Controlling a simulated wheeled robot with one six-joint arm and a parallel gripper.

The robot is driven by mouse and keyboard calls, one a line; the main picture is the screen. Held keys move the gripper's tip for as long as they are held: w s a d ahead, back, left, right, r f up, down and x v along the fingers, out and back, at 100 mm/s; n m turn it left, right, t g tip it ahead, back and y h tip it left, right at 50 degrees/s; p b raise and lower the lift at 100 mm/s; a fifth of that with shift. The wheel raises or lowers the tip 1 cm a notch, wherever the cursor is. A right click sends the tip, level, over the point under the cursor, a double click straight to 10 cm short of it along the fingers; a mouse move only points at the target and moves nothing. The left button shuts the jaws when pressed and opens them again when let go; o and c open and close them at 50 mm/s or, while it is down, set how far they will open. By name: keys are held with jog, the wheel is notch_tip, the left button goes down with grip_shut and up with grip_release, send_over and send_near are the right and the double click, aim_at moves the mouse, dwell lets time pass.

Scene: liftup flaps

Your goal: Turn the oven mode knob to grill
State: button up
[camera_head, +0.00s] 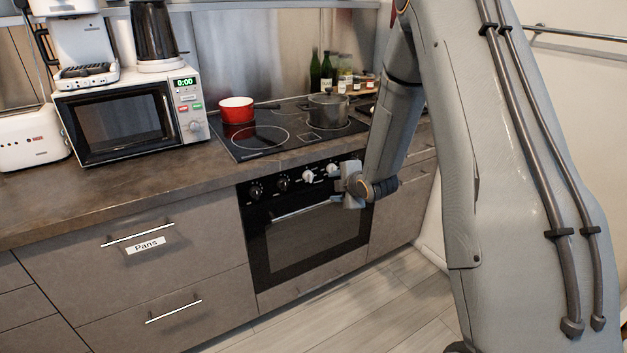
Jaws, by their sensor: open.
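The black built-in oven (310,240) sits under the cooktop, with a row of knobs along its top panel. Two dark knobs, a far-left one (256,190) and one beside it (283,183), are on the left. Two lighter knobs, one (308,176) and another (333,170), are further right. Which one is the mode knob, and its markings, are too small to tell. My gripper (342,186) is open in front of the panel's right part, close to the rightmost visible knob. The wrist hides the panel's right end; contact cannot be told.
The oven handle (305,209) runs just below the knobs, close to my gripper. A red pot (237,110) and a grey lidded pot (328,110) stand on the cooktop (262,137). A microwave (130,115) is at left. The floor (375,300) before the oven is clear.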

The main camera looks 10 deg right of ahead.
aim_at(309, 176)
jog(key=w+a+f+n+t+y+p, duration=0.1)
jog(key=w+a+f+n+t+y, duration=0.1)
jog(key=w+n, duration=0.3)
jog(key=w+a+f+n+t+y, duration=0.1)
jog(key=w+a+n+t+y, duration=0.1)
jog(key=w+n, duration=0.3)
jog(key=shift+w+a+f+n+t+y+p, duration=0.4)
jog(key=shift+n+t+y, duration=0.25)
jog(key=shift+y, duration=0.25)
jog(key=c, duration=1)
